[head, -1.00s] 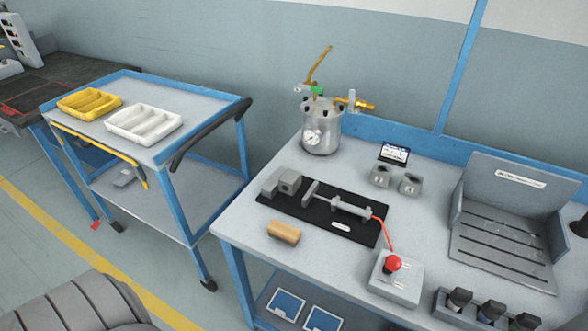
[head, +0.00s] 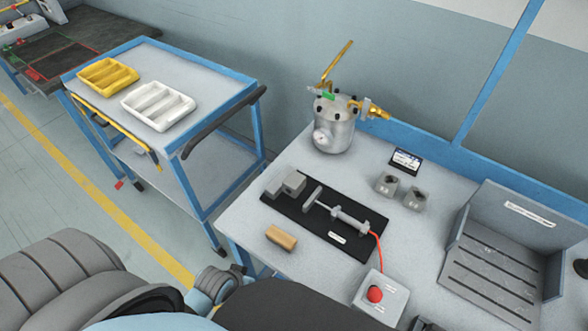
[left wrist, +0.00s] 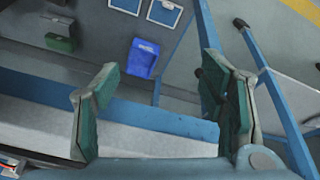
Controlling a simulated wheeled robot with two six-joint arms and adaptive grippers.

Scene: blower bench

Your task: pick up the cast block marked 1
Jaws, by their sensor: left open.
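Two small grey cast blocks stand side by side on the bench in the head view, a left one (head: 387,183) and a right one (head: 415,199). Their marks are too small to read, so I cannot tell which is 1. A small dark display (head: 405,160) stands just behind them. My left gripper (left wrist: 158,72) is open and empty in the left wrist view, above the bench's blue edge and the floor, with no cast block between its fingers. In the head view only parts of my left arm show at the bottom. My right gripper is out of view.
A black mat (head: 325,226) holds a grey fixture and a clamp. A wooden block (head: 281,237), a red-button box (head: 381,298), a metal pressure pot (head: 334,125) and a slotted grey tray (head: 492,277) surround it. A cart (head: 205,88) with yellow and white trays stands left.

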